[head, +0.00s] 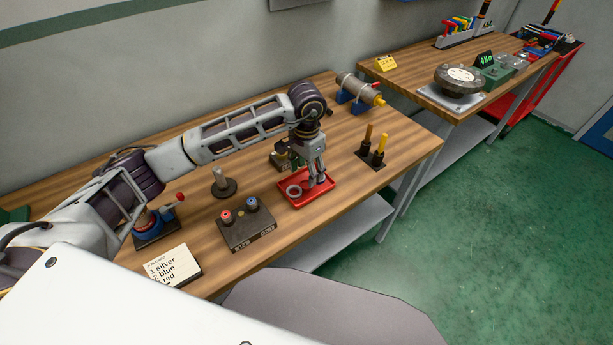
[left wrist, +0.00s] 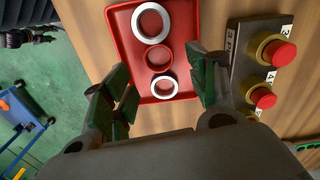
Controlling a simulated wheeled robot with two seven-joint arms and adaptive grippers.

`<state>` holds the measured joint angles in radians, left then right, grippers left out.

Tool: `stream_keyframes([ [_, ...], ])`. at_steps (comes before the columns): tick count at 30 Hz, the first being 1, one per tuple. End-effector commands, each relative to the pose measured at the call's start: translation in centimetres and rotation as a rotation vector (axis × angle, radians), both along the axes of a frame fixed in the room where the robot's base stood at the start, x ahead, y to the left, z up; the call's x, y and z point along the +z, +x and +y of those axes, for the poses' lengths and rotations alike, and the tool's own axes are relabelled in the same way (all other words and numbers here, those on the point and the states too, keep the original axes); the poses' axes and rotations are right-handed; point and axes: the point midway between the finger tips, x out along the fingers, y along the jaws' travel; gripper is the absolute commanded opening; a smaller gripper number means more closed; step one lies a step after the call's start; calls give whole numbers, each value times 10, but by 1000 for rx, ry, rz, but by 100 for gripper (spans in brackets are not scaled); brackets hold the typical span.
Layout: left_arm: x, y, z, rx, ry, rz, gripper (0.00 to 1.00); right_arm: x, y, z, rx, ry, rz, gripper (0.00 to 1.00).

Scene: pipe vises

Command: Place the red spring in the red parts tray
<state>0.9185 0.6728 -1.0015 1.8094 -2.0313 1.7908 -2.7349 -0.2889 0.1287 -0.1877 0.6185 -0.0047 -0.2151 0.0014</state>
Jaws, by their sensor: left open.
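The red parts tray (head: 306,201) lies flat on the wooden bench under my left gripper (head: 317,183). In the left wrist view the tray (left wrist: 123,42) holds a red ring-shaped part (left wrist: 158,69), which looks like the red spring seen end-on. It lies between two pale rings, a larger one (left wrist: 151,8) and a smaller one (left wrist: 164,96). My left gripper, also in the left wrist view (left wrist: 163,88), is open, with green-padded fingers apart on either side of the tray's near end. Nothing is held between them. My right gripper is not in view.
A dark box (head: 247,229) with red and blue knobs stands left of the tray. Two yellow-orange posts (head: 374,150) stand to its right. A vise holding a grey pipe (head: 358,88) is behind. A card (head: 172,265) lies front left. The bench's front edge is close to the tray.

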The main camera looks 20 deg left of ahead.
Motion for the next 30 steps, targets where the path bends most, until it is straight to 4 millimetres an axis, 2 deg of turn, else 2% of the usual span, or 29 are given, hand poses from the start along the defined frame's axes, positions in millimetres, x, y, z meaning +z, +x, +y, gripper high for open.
stream_keyframes([
  [12, 49, 1, 0, 1, 1, -3, 58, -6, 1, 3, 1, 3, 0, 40],
  [18, 67, 0, 0, 1, 0, 0, 58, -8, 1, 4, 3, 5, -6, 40],
  [30, 76, 0, 0, 0, 1, 1, 58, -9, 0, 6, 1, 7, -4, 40],
])
